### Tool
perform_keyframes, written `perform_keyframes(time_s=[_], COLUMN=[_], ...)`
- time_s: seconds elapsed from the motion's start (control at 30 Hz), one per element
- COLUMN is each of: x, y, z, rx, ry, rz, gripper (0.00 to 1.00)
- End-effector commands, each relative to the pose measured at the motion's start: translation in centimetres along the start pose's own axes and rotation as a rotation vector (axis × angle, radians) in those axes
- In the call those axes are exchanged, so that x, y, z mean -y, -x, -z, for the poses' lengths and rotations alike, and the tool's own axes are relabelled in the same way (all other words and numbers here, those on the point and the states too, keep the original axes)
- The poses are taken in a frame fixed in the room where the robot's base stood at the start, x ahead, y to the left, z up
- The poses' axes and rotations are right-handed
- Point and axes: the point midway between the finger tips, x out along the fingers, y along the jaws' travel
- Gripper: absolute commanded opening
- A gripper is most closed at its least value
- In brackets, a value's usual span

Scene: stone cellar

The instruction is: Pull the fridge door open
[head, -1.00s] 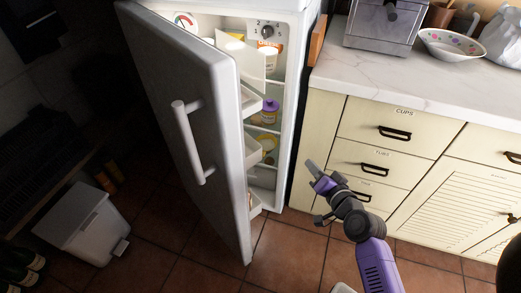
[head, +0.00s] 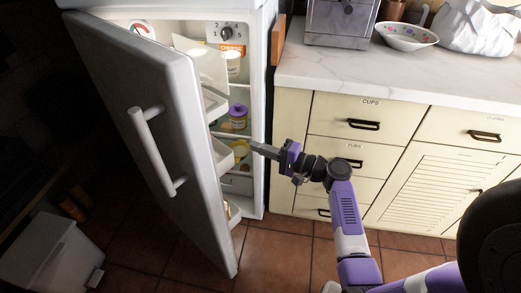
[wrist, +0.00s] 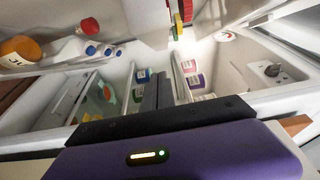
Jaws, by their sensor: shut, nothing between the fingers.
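The fridge door (head: 165,140) stands partly open, swung out to the left, with its long pale handle (head: 155,150) on the outer face. The lit fridge inside (head: 240,95) shows between the door and the right wall. My gripper (head: 258,148) is shut and empty. It points left into the opening, to the right of the door's inner side and apart from the handle. Whether the fingers touch anything is unclear.
A purple-lidded jar (head: 238,117) and other food stand on the fridge shelves. Cream drawers (head: 345,155) under a marble counter (head: 400,90) lie close to the right. A white bin (head: 50,258) stands at the lower left. Tiled floor (head: 285,250) is clear in front.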

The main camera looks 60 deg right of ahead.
Motion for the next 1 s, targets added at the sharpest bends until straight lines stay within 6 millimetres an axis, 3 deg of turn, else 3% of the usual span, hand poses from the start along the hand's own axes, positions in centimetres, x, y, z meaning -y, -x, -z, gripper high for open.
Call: perform_keyframes(time_s=[0.33,0.4,0.6,1.0], x=[0.0,-0.1,0.0,0.0], y=[-6.9,-6.8,-7.3,-7.4], z=[0.0,-1.5,-3.4,-3.9], rx=[0.001,0.001,0.000,-0.001], ry=[0.002,0.000,0.001,0.001], rz=[0.000,-0.002,-0.001,-0.001], gripper=[0.00,0.00,0.00,0.00])
